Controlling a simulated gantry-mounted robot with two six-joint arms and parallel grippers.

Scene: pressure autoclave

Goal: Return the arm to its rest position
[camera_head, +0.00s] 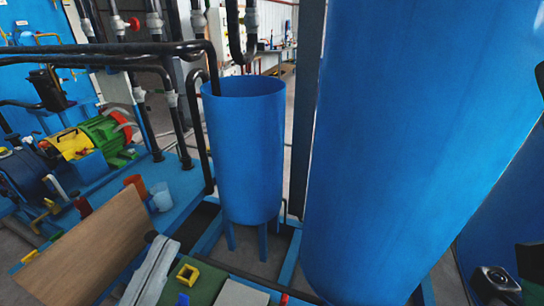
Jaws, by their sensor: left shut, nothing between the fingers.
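My left gripper (152,262) appears to be the long pale grey and white part at the bottom left, overlapping the right end of a wooden board. It is shut and empty. Its outline is hard to make out, and most of the arm behind it is outside the picture. My right gripper cannot be made out.
A tilted wooden board (88,250) stands at the lower left. A yellow square block (187,274) lies on a green surface at the bottom. A blue open-topped tank (240,150) and a large blue cylinder (400,140) stand ahead. A green motor (105,130) and dark pipes fill the left.

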